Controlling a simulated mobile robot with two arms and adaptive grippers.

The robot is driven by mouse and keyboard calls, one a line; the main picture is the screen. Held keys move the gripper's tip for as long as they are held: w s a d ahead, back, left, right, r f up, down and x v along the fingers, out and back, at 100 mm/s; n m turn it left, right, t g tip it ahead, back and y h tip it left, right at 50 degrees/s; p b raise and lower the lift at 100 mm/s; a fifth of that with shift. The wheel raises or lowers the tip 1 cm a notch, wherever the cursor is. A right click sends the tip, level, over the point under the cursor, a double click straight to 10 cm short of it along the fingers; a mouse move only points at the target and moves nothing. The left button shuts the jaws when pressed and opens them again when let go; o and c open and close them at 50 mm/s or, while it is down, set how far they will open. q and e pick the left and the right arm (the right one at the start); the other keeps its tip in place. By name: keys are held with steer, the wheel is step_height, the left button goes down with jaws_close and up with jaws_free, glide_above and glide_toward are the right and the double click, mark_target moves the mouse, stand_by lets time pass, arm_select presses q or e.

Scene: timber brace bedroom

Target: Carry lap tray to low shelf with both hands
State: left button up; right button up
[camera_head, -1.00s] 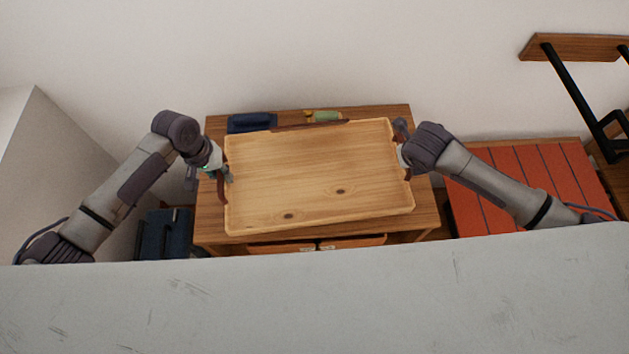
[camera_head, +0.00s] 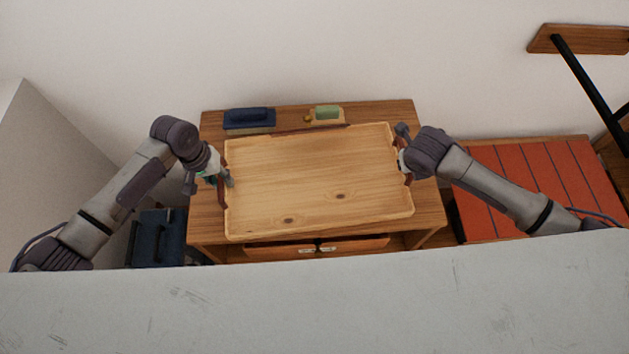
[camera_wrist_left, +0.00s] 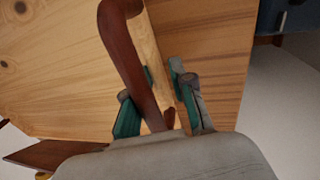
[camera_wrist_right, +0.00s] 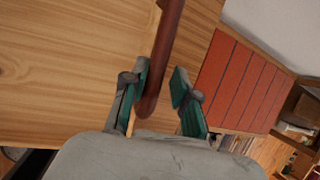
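The lap tray (camera_head: 315,180) is a pale wooden rectangle with a raised rim and red-brown end handles. It is empty and held above a low wooden shelf unit (camera_head: 428,205), hiding most of its top. My left gripper (camera_head: 222,178) is at the tray's left end; in the left wrist view its fingers (camera_wrist_left: 158,105) close around the handle and rim. My right gripper (camera_head: 405,165) is at the right end; in the right wrist view its fingers (camera_wrist_right: 160,95) flank the handle, with a small gap visible on one side.
A dark blue item (camera_head: 249,118) and a green-topped item (camera_head: 326,115) lie along the unit's back edge. A red slatted bench (camera_head: 535,185) stands to the right. A blue object (camera_head: 158,238) is on the floor at left. A wall is behind; a pale surface (camera_head: 315,310) fills the foreground.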

arm_select(q)
steer(key=shift+o, duration=0.7)
steer(key=shift+r, duration=0.1)
arm_select(e)
steer(key=shift+o, duration=0.6)
arm_select(q)
steer(key=shift+d, duration=0.15)
arm_select(e)
steer(key=shift+a+r, duration=0.1)
steer(key=shift+a, duration=0.05)
arm_select(q)
steer(key=shift+r, duration=0.2)
arm_select(e)
steer(key=shift+a+r, duration=0.1)
steer(key=shift+a, duration=0.05)
arm_select(q)
step_height(320, 180, up, 11)
steer(key=a, duration=0.2)
steer(key=shift+a+r, duration=0.15)
steer(key=shift+r, duration=0.05)
arm_select(e)
steer(key=v, duration=1.2)
